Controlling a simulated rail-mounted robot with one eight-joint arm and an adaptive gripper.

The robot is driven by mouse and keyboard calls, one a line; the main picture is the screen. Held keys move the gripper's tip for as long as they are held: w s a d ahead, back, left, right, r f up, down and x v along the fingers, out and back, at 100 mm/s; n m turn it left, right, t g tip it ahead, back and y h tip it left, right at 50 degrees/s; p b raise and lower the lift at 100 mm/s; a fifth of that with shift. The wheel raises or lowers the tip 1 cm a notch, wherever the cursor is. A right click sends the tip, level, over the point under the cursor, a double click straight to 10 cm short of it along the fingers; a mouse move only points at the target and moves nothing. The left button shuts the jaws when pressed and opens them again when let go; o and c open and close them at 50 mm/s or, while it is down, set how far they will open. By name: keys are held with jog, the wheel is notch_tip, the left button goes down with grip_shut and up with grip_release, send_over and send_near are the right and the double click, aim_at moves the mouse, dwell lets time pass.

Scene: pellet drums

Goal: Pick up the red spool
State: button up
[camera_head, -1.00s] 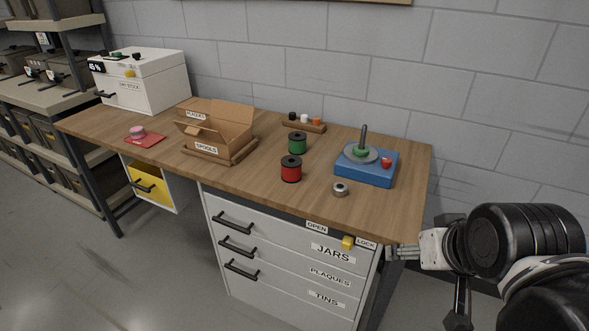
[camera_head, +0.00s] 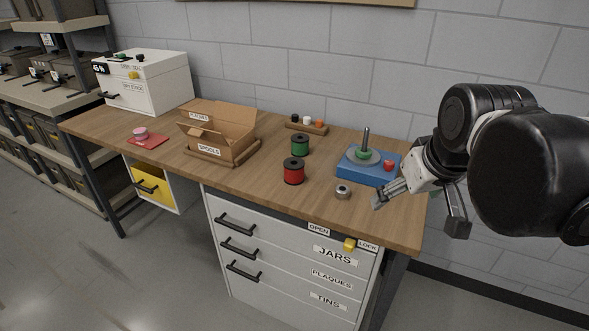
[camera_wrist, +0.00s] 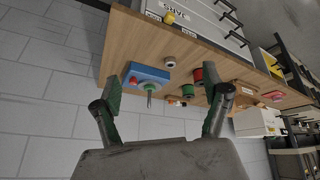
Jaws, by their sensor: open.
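The red spool (camera_head: 293,172) stands upright on the wooden table, near the front edge at mid-length, in front of a green spool (camera_head: 300,145). In the wrist view the red spool (camera_wrist: 198,75) lies beyond my right-hand finger, beside the green spool. My gripper (camera_head: 418,204) is open and empty at the table's right end, to the right of the red spool and well apart from it. In the wrist view its two fingers (camera_wrist: 161,106) are spread wide with nothing between the tips.
An open cardboard box (camera_head: 222,135) stands left of the spools. A small rack (camera_head: 306,126) is behind them. Drawers (camera_head: 290,250) sit below.

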jog(key=w+a+r+n+g, duration=0.2)
jog(key=w+a+r+n, duration=0.15)
jog(key=w, duration=0.85)
jog(key=n+g+p, duration=0.2)
jog(key=n+g, duration=0.2)
jog(key=n, duration=0.6)
send_over(293, 169)
jog(key=w, duration=0.4)
notch_tip(293, 169, down, 14)
notch_tip(293, 169, down, 13)
jog(key=shift+s+f+p, duration=0.1)
jog(key=shift+s+p, duration=0.05)
jog(key=shift+p, duration=0.35)
jog(key=c, duration=1.4)
jog(key=shift+o, duration=0.2)
